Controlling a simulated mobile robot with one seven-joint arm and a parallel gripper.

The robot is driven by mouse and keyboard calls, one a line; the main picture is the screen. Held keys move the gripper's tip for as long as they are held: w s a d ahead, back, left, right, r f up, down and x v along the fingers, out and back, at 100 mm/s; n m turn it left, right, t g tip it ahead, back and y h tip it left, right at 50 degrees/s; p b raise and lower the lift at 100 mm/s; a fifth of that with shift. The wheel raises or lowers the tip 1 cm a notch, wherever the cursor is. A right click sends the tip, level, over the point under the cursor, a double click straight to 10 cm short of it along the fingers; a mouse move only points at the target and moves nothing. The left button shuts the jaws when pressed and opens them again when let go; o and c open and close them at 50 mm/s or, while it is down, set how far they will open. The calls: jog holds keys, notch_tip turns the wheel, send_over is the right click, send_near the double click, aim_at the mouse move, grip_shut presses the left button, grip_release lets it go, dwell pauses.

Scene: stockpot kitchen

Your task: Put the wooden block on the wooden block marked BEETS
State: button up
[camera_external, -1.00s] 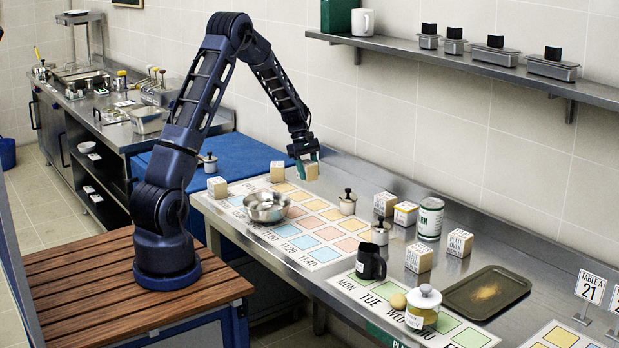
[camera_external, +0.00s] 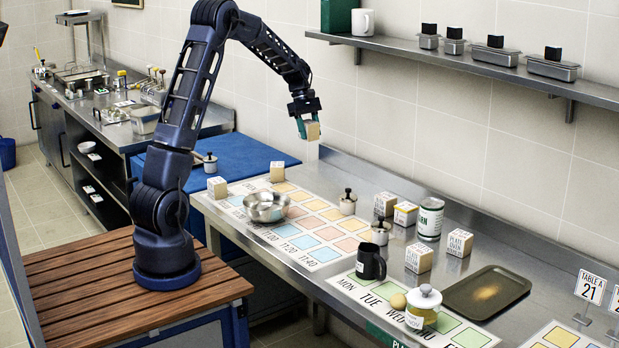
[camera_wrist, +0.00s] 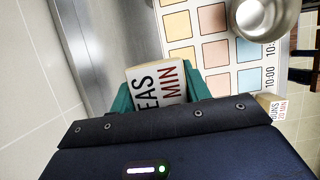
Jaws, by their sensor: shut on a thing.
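My gripper (camera_external: 307,120) is shut on a wooden block (camera_external: 313,131), held in the air above the back of the counter. In the wrist view, the held block (camera_wrist: 157,82) sits between green fingers, and its face shows "EAS" and "MIN", partly covered. Two pale wooden blocks stand at the counter's left end, one at the front (camera_external: 217,187) and one at the back (camera_external: 277,171). Their lettering is too small to read in the outside view. A block at the right edge of the wrist view (camera_wrist: 275,108) shows part of a word. I cannot tell which block reads BEETS.
A metal bowl (camera_external: 266,207) rests on the coloured chart (camera_external: 325,254). Lidded pots (camera_external: 348,203), more blocks (camera_external: 419,258), a can (camera_external: 430,219), a black mug (camera_external: 370,262) and a dark tray (camera_external: 487,293) stand further right. A wall shelf (camera_external: 465,62) runs above.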

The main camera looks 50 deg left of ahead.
jog(key=w+d+r+m, duration=0.1)
jog(key=w+d+m, duration=0.15)
jog(key=d, duration=1.25)
notch_tip(320, 180, up, 5)
jog(key=m+g+y, duration=0.1)
jog(key=m+g, duration=0.2)
jog(key=m, duration=0.4)
send_over(421, 253)
jog(key=w+a, duration=0.1)
notch_tip(421, 253, down, 20)
jog(key=shift+a+r, duration=0.15)
jog(key=shift+r, duration=0.05)
jog(key=o, duration=0.7)
jog(key=shift+f, duration=0.15)
jog(key=shift+c, duration=0.2)
jog(key=o, duration=0.4)
